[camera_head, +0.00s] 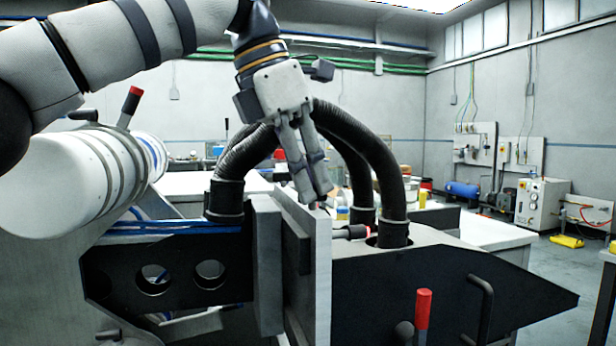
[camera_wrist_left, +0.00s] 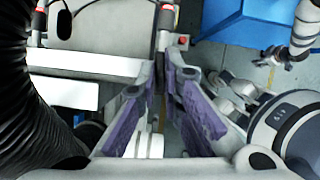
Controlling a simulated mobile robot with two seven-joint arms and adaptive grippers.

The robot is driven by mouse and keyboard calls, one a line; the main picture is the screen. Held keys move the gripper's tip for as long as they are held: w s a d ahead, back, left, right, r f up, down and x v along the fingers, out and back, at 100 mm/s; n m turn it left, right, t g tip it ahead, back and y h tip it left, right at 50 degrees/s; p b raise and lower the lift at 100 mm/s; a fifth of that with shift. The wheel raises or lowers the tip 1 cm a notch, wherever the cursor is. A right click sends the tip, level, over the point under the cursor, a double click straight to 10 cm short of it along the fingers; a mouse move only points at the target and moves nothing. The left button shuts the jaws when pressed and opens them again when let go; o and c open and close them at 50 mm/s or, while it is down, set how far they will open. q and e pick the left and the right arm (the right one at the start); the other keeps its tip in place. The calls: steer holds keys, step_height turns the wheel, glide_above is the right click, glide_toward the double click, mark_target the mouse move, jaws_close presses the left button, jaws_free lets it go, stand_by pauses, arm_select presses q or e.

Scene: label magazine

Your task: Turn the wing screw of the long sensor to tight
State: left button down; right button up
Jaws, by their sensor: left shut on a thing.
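My left gripper (camera_head: 318,204) comes down from above onto the top of the pale upright plate (camera_head: 322,275) in the head view. Its fingers are closed together at the tips. In the left wrist view the purple-padded fingers of the left gripper (camera_wrist_left: 166,75) converge on a small part, largely hidden between them, which appears to be the wing screw. A red-banded rod (camera_wrist_left: 166,18) runs toward the fingertips in the left wrist view.
Thick black hoses (camera_head: 393,190) arch close behind and right of the left gripper; a hose (camera_wrist_left: 30,115) fills the left of the wrist view. A red-handled lever (camera_head: 423,312) stands in front. A black side plate (camera_head: 440,285) spreads right. A white roll (camera_head: 75,185) is at left.

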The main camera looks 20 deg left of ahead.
stand_by(0.5)
arm_select(q)
steer(key=c, duration=1.7)
jaws_free()
steer(key=v, duration=0.7)
steer(key=shift+a+r, duration=0.1)
steer(key=shift+r, duration=0.1)
